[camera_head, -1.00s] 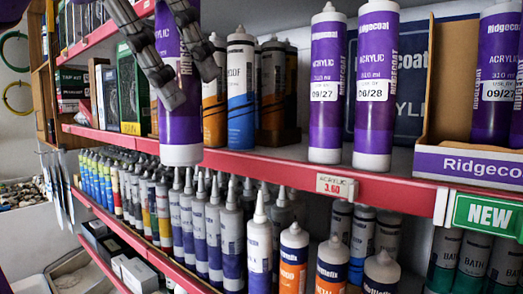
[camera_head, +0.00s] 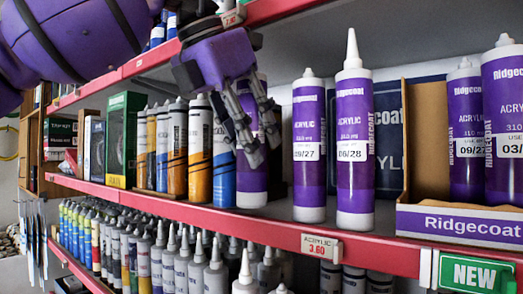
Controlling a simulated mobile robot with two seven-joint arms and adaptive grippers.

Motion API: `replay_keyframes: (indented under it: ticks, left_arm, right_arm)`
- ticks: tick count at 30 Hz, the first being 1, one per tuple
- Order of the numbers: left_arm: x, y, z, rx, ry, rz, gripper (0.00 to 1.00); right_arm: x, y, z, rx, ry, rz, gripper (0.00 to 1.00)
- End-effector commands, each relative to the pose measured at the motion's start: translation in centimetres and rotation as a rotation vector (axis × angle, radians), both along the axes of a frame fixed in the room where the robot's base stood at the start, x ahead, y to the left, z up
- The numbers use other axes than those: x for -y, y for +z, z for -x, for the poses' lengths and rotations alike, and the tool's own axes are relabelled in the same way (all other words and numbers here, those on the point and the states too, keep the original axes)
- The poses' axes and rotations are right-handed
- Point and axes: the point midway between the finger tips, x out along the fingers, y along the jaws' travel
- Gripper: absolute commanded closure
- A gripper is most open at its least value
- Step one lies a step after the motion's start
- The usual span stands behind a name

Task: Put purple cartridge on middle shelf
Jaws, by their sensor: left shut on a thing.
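My left gripper (camera_head: 258,150) reaches down from the upper left and is shut on a purple cartridge (camera_head: 252,182). The fingers cover much of its front, and its top is hidden behind the hand. The cartridge is upright over the middle shelf (camera_head: 275,222), its base at about the shelf surface; I cannot tell whether it touches. It is left of a purple cartridge dated 09/27 (camera_head: 309,170), with a narrow gap. A purple cartridge dated 06/28 (camera_head: 355,165) stands further right. My right gripper is not in view.
Blue and orange cartridges (camera_head: 199,140) stand close left of the held one. An open Ridgecoat box (camera_head: 440,222) with purple cartridges is at the right. The upper shelf edge (camera_head: 285,10) runs above the hand. Nozzled cartridges (camera_head: 196,265) fill the shelf below.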

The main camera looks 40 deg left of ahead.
Motion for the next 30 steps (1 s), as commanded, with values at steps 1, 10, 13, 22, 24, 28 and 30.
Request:
replay_keyframes:
  ticks: [1, 10, 13, 22, 24, 28, 30]
  left_arm:
    - [0.0, 0.1, -0.2, 0.003, 0.000, -0.001, 1.00]
    - [-0.1, -0.4, -3.1, 0.005, -0.004, 0.000, 1.00]
    - [0.0, -1.0, -3.0, 0.008, -0.004, 0.000, 1.00]
    - [0.0, -1.4, -3.1, 0.005, -0.001, 0.000, 1.00]
    - [-0.1, -1.6, -3.1, 0.005, -0.001, 0.000, 1.00]
    - [-0.1, -1.7, -3.1, 0.002, -0.001, -0.001, 0.51]
    - [-0.1, -1.7, -3.2, 0.002, -0.001, -0.001, 0.44]
  right_arm:
    - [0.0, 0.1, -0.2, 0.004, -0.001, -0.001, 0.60]
    - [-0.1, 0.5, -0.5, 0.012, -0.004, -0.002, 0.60]
    - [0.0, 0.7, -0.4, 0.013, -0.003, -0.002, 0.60]
    - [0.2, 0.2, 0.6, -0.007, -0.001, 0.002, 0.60]
    - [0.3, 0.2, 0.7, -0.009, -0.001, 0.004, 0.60]
    - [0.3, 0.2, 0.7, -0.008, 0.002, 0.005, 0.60]
    - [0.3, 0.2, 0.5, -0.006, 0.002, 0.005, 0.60]
